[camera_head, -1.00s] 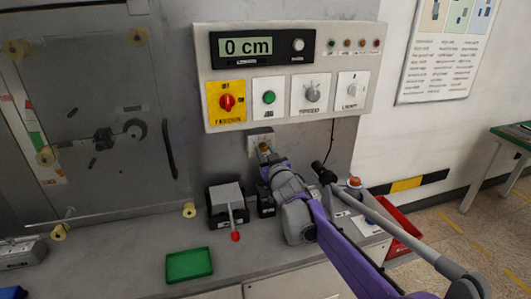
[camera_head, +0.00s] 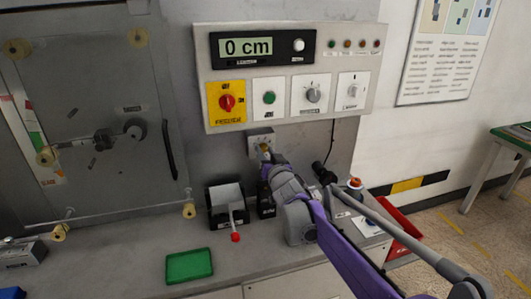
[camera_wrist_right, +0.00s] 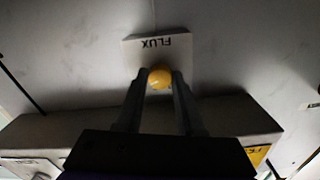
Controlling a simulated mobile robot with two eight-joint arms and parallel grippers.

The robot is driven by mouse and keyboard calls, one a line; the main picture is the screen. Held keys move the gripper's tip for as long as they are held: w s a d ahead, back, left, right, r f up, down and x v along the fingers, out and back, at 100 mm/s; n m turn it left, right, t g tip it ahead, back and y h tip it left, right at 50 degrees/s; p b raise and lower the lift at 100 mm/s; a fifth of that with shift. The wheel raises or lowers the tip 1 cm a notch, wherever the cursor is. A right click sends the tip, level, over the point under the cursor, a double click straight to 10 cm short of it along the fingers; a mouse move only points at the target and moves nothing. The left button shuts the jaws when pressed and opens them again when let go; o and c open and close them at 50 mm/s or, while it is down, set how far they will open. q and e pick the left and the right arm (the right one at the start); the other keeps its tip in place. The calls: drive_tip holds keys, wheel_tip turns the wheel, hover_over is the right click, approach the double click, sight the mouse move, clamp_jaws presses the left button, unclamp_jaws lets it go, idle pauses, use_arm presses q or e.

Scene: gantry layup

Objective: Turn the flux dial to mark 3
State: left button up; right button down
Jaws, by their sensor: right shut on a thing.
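The flux dial shows as a round yellow knob (camera_wrist_right: 160,77) on a pale plate marked FLUX (camera_wrist_right: 158,48) in the wrist view. In the head view the plate (camera_head: 260,137) is on the grey wall below the control panel, and the dial is mostly hidden behind my right gripper (camera_head: 265,154). In the wrist view my right gripper (camera_wrist_right: 160,84) has one finger on each side of the knob and is shut on it. The dial's marks and pointer cannot be read. My left gripper is not in view.
The control panel (camera_head: 205,70) above reads 0 cm and carries several knobs and buttons. A box with a red-tipped lever (camera_head: 234,236) stands left of my right arm. A green tray (camera_head: 189,265) lies in front; a red bin (camera_head: 402,247) is at right.

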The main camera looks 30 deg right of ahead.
drive_tip(key=c, duration=0.5)
unclamp_jaws()
drive_tip(key=v, duration=1)
drive_tip(key=shift+s, duration=0.4)
